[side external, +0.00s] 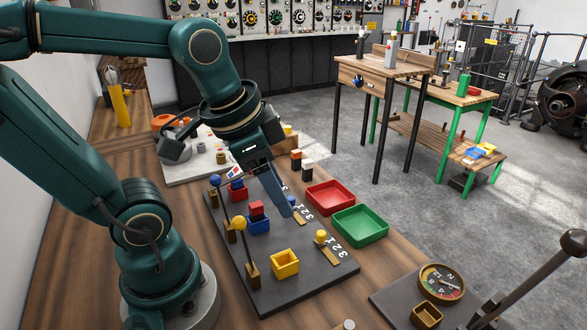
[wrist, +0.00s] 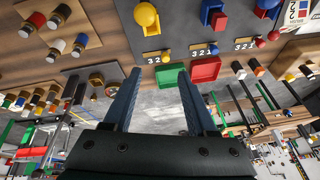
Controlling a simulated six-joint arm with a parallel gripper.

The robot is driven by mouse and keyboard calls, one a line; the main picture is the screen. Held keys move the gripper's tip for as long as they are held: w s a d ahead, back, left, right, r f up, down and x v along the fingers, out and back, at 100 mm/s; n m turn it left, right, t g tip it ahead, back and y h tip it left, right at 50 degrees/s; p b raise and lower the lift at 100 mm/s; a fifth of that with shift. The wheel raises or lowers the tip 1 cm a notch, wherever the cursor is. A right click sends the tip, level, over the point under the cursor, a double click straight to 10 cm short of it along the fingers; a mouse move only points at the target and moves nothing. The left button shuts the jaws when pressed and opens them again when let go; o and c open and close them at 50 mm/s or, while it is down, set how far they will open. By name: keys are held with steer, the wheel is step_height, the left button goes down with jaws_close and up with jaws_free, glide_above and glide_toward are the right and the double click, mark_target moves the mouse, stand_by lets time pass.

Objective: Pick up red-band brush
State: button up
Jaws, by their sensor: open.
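My gripper (wrist: 154,82) is open and empty, its two dark blue fingers spread apart in the wrist view. In the side view the gripper (side external: 283,205) hangs over the far edge of the dark board. Several short brushes stand at the upper left of the wrist view, away from the fingers. One brush (wrist: 34,20) seems to have a red band. Next to it are a white-banded brush (wrist: 57,47) and a blue-banded one (wrist: 80,43). The red-band brush is not clearly seen in the side view.
The dark board (side external: 305,285) bears a yellow box (side external: 285,263), blue boxes and ball-topped levers. A red tray (side external: 330,197) and a green tray (side external: 360,225) lie beyond it. A gauge (side external: 441,283) and a long lever (side external: 535,280) stand at lower right.

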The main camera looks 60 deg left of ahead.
steer(key=w+a+f+g, duration=0.2)
steer(key=a+g, duration=0.1)
steer(key=a, duration=0.4)
steer(key=n+g, duration=0.1)
steer(key=n, duration=0.1)
glide_above(258, 204)
steer(key=f, duration=0.3)
steer(key=shift+w+d+f, duration=0.1)
steer(key=shift+w+d, duration=0.1)
steer(key=shift+d, duration=0.05)
steer(key=shift+s+a+f+n+h, duration=0.3)
steer(key=shift+f+n, duration=0.1)
steer(key=shift+f, duration=0.1)
steer(key=shift+w+f, duration=0.1)
steer(key=shift+f, duration=2.2)
steer(key=shift+c, duration=0.3)
jaws_close()
